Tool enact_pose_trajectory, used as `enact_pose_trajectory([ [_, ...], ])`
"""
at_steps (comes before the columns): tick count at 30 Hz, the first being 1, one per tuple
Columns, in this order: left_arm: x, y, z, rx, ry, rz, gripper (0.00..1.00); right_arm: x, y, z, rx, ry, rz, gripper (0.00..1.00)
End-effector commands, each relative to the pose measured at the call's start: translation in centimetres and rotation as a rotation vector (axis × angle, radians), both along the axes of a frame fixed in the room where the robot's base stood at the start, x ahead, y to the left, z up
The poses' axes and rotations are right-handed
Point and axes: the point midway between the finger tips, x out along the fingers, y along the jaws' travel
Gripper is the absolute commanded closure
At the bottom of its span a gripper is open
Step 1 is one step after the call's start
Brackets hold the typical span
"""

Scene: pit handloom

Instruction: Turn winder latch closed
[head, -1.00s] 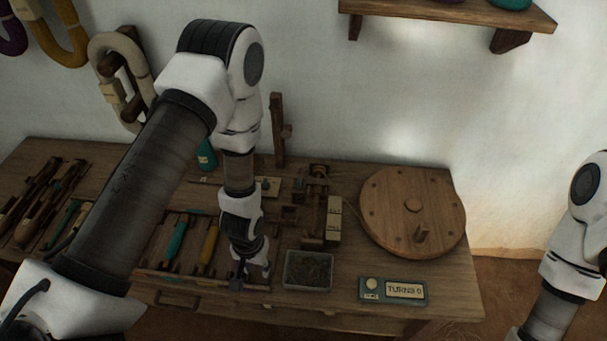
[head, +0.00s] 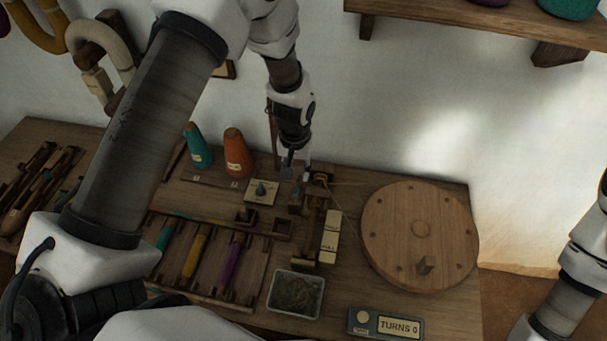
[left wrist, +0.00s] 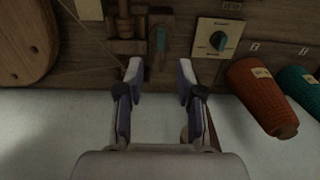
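The wooden winder (head: 318,197) stands on the bench left of the large round wheel, with a thread running toward the wheel. In the left wrist view, a small teal upright piece, which looks like the latch (left wrist: 160,40), sits in a dark slot beside the winder's turned wooden part (left wrist: 125,25). My left gripper (left wrist: 160,74) is open and empty, its fingertips either side of the line to the teal piece and short of it. In the head view the left gripper (head: 298,172) hangs at the winder's back end and hides the latch. My right gripper is out of view.
A dial plate (head: 262,191) with a teal knob lies left of the winder. Orange (head: 237,152) and teal cones (head: 198,147) stand behind it. The round wheel (head: 420,240), grey tray (head: 296,293) and counter reading TURNS 0 (head: 386,324) lie to the right and front.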

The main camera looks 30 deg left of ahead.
Motion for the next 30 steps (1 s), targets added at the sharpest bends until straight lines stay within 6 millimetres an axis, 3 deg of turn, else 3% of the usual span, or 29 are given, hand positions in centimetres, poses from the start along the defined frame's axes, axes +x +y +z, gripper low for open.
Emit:
enact_pose_trajectory([
  [12,-0.1,0.0,-6.9,-0.001,0.002,0.0,0.64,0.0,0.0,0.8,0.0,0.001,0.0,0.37],
  [21,-0.1,0.0,-7.5,0.0,0.0,0.0,0.64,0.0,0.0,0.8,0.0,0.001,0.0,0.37],
  [24,-0.1,0.0,-7.5,0.0,0.001,0.0,0.99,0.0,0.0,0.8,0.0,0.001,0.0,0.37],
  [30,-0.1,0.0,-7.5,0.0,0.0,-0.001,1.0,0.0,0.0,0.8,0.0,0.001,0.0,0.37],
])
